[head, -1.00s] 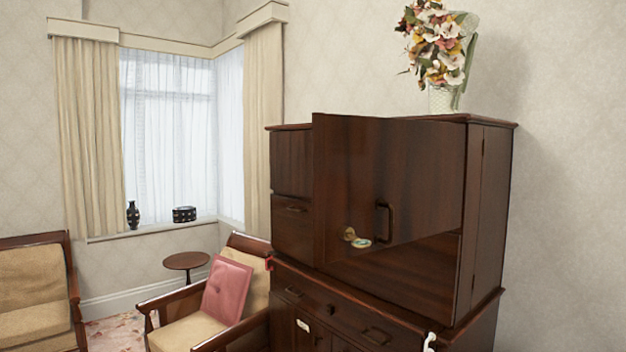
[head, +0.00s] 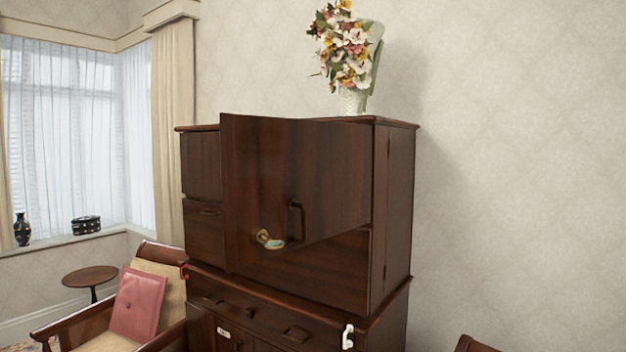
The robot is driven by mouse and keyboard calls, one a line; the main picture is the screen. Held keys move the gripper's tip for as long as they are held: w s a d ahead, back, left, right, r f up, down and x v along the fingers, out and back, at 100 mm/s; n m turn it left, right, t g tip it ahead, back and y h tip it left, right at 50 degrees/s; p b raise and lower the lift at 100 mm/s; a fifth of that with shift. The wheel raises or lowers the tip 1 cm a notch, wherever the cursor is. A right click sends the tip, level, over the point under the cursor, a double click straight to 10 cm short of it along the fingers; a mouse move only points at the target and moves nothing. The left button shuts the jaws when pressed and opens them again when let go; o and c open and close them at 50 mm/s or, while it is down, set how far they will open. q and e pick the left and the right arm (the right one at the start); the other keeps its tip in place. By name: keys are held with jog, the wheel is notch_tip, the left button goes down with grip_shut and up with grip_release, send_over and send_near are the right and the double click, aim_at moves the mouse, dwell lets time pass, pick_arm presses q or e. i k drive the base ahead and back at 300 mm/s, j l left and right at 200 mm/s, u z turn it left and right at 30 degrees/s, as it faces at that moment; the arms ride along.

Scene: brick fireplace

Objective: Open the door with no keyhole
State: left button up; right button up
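The dark wooden cabinet (head: 397,210) stands against the wall at the middle of the head view. A large door panel (head: 255,170) on its upper part stands out at an angle, its left edge toward me. It carries a dark looped handle (head: 296,220). Left of the handle is a brass fitting (head: 262,236) with a pale greenish round piece (head: 273,244), perhaps a key with a tag. A smaller upper-left front (head: 200,163) looks flush. The lower doors (head: 202,328) are cut off by the frame bottom. Neither gripper is in view.
A flower vase (head: 352,100) stands on the cabinet top. An armchair with a pink cushion (head: 138,303) sits close at the cabinet's left, near a small round table (head: 90,276). Another wooden chair edge (head: 474,344) shows at lower right. A white piece (head: 348,337) hangs at the drawer's right.

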aim_at(200, 151)
jog(key=z, duration=0.45)
jog(key=i+j+z, duration=0.2)
jog(key=j+z, duration=0.15)
jog(key=j, duration=0.35)
jog(key=i+j+z, duration=0.15)
jog(key=j+z, duration=0.25)
jog(key=j, duration=0.3)
jog(key=j+z, duration=0.35)
jog(key=j, duration=0.4)
